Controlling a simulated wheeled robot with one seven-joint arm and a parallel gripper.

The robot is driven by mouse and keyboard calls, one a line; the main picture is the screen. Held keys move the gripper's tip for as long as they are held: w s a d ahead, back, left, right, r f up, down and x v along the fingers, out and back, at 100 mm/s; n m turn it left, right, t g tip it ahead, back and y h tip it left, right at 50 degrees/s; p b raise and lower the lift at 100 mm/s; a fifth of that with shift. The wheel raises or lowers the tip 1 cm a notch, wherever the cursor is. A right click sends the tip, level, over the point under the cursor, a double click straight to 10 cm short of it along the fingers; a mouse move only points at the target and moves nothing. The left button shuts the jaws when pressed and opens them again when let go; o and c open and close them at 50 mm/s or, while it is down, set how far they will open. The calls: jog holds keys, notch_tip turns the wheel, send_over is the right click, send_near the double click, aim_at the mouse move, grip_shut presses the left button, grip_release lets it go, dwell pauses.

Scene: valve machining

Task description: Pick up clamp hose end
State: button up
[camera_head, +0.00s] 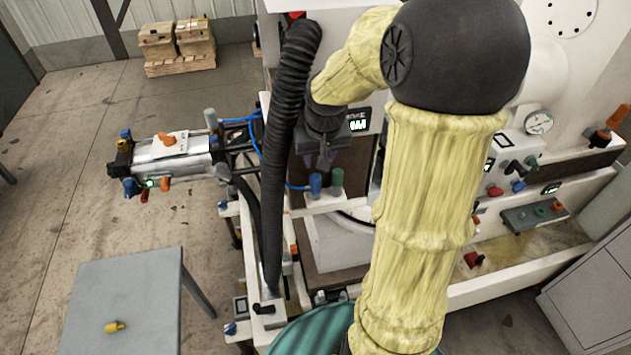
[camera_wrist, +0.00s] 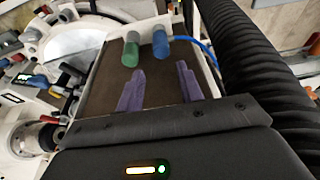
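My gripper (camera_wrist: 160,76) shows two purple fingers spread apart in the wrist view, with nothing between them. Beyond the fingertips, a green cylindrical piece (camera_wrist: 131,49) and a blue cylindrical piece (camera_wrist: 160,42) stand side by side on a pale edge. A thin blue hose (camera_wrist: 190,40) runs right from the blue piece. In the head view, the blue piece (camera_head: 315,184) and green piece (camera_head: 337,181) stand below my dark gripper body. I cannot tell for certain which piece is the clamp hose end. The fingers are unclear in the head view.
A thick black corrugated hose (camera_head: 283,170) runs close beside my gripper and also fills the right of the wrist view (camera_wrist: 255,75). A clamp-like device (camera_head: 170,150) with coloured fittings stands left. A grey table (camera_head: 130,285) holds a small yellow part (camera_head: 115,327).

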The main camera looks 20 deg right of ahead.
aim_at(316, 178)
jog(key=x, duration=0.4)
jog(key=shift+w+f, duration=0.1)
jog(key=shift+f, duration=0.25)
jog(key=shift+f+p, duration=0.4)
jog(key=shift+f, duration=0.1)
jog(key=x, duration=0.4)
jog(key=c, duration=0.8)
